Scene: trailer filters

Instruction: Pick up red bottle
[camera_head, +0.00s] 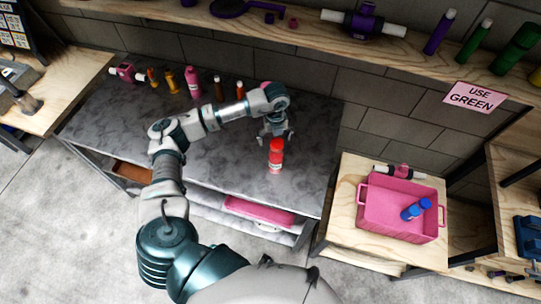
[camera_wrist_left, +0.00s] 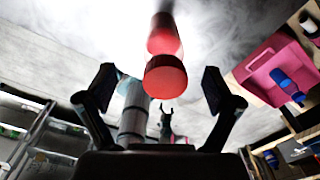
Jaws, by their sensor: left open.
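The red bottle (camera_head: 276,157) stands upright on the grey table near its right end, with a red cap and a paler lower part. My left gripper (camera_head: 276,135) is just behind and above it in the head view, fingers spread. In the left wrist view the red bottle (camera_wrist_left: 164,65) appears ahead of the gap between the two open dark fingers (camera_wrist_left: 160,88). Nothing is between the fingers that I can tell as held.
Several bottles, among them a pink one (camera_head: 192,82), stand at the table's back left. A wooden shelf (camera_head: 300,36) runs along the wall above. The table front is clear.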

